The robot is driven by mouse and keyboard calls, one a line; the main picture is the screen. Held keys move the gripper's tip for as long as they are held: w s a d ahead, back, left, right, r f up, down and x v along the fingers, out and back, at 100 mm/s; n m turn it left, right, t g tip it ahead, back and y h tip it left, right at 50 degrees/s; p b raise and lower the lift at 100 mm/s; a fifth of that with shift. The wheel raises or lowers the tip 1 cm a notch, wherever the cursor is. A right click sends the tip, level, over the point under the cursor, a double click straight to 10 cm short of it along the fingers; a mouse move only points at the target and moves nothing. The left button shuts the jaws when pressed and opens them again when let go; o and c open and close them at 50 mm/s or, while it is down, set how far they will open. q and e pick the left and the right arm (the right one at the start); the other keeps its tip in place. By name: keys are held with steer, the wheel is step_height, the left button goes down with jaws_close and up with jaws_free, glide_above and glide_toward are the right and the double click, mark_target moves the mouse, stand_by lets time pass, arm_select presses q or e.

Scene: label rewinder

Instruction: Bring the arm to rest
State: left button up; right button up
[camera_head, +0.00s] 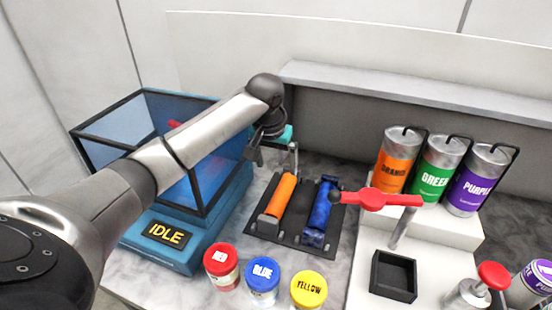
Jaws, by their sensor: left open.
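My left arm (190,138) comes in from the left and reaches across the front of a blue machine (183,238) with clear panels and an "IDLE" sign (168,233). My left gripper (262,150) hangs beside the machine's right side, behind the black roller tray (262,231). It is open, with no object seen between its fingers. A small teal piece (284,134) on a thin post shows just right of it. My right gripper is not in view.
An orange roll (281,196) and a blue roll (322,205) lie on the black tray. Red (222,267), blue (263,281) and yellow (308,290) jars stand in front. A red lever (377,199), several labelled canisters (437,168) and a black box (393,275) are at the right.

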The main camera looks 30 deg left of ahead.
arm_select(q)
steer(key=shift+s+r, duration=0.1)
steer(key=shift+r, duration=0.25)
